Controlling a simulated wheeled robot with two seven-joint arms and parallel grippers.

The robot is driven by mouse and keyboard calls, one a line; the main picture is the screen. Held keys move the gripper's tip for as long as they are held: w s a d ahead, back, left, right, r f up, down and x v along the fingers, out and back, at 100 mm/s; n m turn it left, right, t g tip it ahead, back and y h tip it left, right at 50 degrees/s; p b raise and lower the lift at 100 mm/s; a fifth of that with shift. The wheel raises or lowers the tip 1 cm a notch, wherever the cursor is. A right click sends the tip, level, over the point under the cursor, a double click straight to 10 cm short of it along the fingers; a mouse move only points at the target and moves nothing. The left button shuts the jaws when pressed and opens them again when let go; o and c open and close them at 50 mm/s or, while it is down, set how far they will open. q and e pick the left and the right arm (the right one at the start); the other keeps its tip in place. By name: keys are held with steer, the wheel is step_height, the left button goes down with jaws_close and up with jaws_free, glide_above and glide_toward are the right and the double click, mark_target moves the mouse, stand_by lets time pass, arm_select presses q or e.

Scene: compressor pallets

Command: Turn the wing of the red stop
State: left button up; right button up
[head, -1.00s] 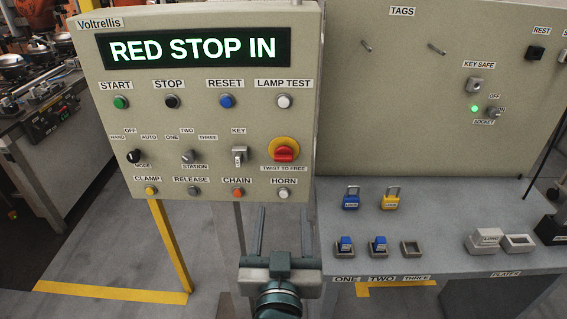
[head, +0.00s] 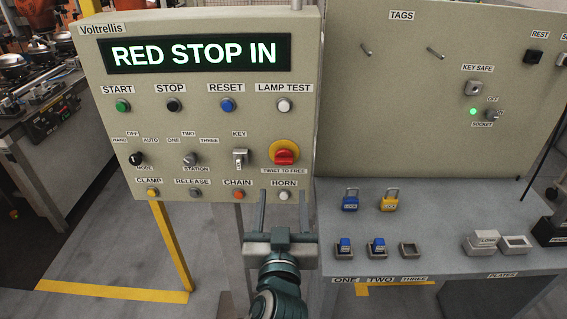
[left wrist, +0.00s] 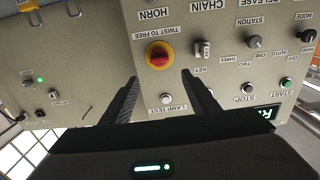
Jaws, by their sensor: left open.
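The red stop (head: 285,157) is a red knob with a raised wing on a yellow round plate, above a label reading TWIST TO FREE. The panel display (head: 195,53) reads RED STOP IN. In the head view my left gripper (head: 283,211) is below the stop, its two fingers apart and pointing up toward the panel. In the left wrist view, which is upside down, the red stop (left wrist: 159,57) shows beyond the gap between the open fingers (left wrist: 160,82), with nothing between them. The gripper is apart from the stop. My right gripper is not in view.
The HORN button (head: 284,195) and LAMP TEST button (head: 284,105) sit below and above the stop. The key switch (head: 239,157) is to its left. A grey bench (head: 450,210) with blue and yellow padlocks (head: 390,200) stands at the right.

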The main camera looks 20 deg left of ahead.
mark_target(284, 162)
arm_select(q)
steer(key=p+x, duration=0.3)
steer(key=x, duration=0.7)
steer(key=shift+w, duration=0.1)
steer(key=shift+x, duration=0.85)
steer(key=shift+f, duration=0.1)
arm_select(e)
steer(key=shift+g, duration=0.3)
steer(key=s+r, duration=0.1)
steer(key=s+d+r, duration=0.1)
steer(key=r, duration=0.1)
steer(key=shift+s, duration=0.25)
arm_select(q)
steer(key=c, duration=1.1)
